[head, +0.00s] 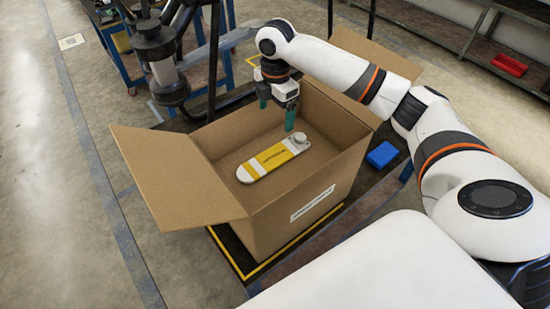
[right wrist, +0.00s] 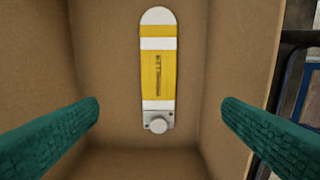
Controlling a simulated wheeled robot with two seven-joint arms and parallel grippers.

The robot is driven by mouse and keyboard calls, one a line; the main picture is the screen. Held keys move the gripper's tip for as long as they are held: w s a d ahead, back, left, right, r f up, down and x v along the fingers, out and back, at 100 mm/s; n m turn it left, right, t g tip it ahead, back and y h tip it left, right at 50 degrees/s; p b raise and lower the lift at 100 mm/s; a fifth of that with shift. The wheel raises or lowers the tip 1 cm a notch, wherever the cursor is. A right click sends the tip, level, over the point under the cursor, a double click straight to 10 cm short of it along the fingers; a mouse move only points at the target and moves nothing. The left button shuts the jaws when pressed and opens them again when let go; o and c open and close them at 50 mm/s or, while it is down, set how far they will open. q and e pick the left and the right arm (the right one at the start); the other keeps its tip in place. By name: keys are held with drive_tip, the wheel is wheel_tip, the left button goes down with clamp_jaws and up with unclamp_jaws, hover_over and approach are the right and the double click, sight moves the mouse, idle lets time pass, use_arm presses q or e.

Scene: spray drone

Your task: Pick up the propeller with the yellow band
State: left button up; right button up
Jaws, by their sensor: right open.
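The propeller with the yellow band (head: 272,158) lies flat on the floor of an open cardboard box (head: 310,196). It is white with a wide yellow section and a round white hub at its far right end in the head view. My right gripper (head: 278,117) points down over the far part of the box, above the hub end. In the right wrist view its green fingers stand wide apart and empty, with the propeller (right wrist: 158,75) between and beyond them, its hub nearest. My left gripper does not show.
The box flaps are folded outward; one large flap (head: 175,178) sticks out left. A blue box (head: 381,154) lies right of the cardboard box. A dark post with a lamp-like device (head: 160,55) stands behind left. A red tray (head: 509,65) sits on a far bench.

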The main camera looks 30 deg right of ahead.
wheel_tip(320, 180, down, 4)
drive_tip(key=b, duration=0.2)
hover_over(276, 155)
drive_tip(key=f, duration=0.6)
drive_tip(key=shift+w, duration=0.25)
drive_tip(key=shift+s+a+f+p, duration=0.1)
drive_tip(key=shift+f+p, duration=0.15)
drive_tip(key=shift+f, duration=0.65)
drive_tip(key=shift+s+d+f+p, duration=0.1)
drive_tip(key=shift+f+p, duration=0.1)
drive_tip(key=shift+f, duration=0.65)
drive_tip(key=shift+s+a+f+p, duration=0.1)
drive_tip(key=shift+f+p, duration=0.15)
drive_tip(key=shift+f, duration=0.65)
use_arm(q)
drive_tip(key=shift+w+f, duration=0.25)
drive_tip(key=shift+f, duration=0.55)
use_arm(e)
drive_tip(key=c, duration=1.1)
drive_tip(key=shift+r, duration=0.1)
